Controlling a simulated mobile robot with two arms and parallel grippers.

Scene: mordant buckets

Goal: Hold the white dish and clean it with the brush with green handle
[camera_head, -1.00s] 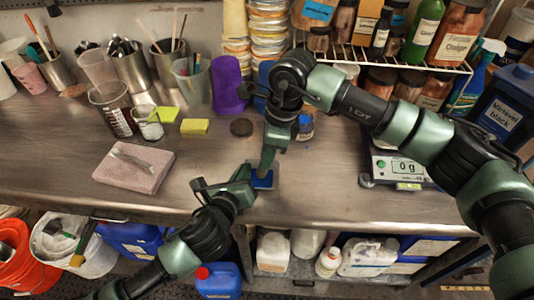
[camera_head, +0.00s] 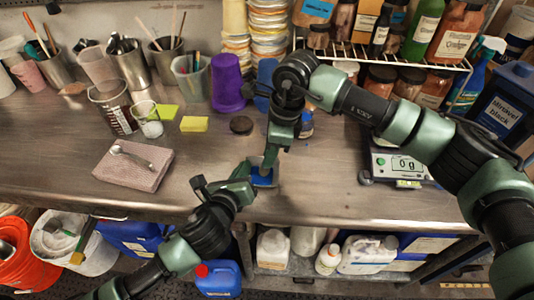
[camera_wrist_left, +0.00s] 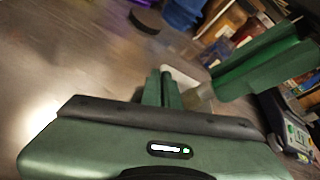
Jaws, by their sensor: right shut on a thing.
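The small white dish (camera_head: 256,160), with blue inside, is at the tips of my left gripper (camera_head: 246,174), close to the front edge of the steel counter. In the left wrist view the fingers (camera_wrist_left: 162,88) are close together at the rim of the dish (camera_wrist_left: 182,76), shut on it. My right gripper (camera_head: 270,157) points down over the dish from above. It is shut on the brush, whose tan bristles (camera_wrist_left: 201,98) show beside the dish in the left wrist view. The green brush handle is hard to tell apart from the green gripper.
A folded pink cloth (camera_head: 133,173) with a spoon lies at the left. Yellow sponges (camera_head: 194,124), cups and a purple tumbler (camera_head: 227,83) stand behind. A scale (camera_head: 398,166) is at the right, beneath my right arm. Counter between the cloth and the grippers is clear.

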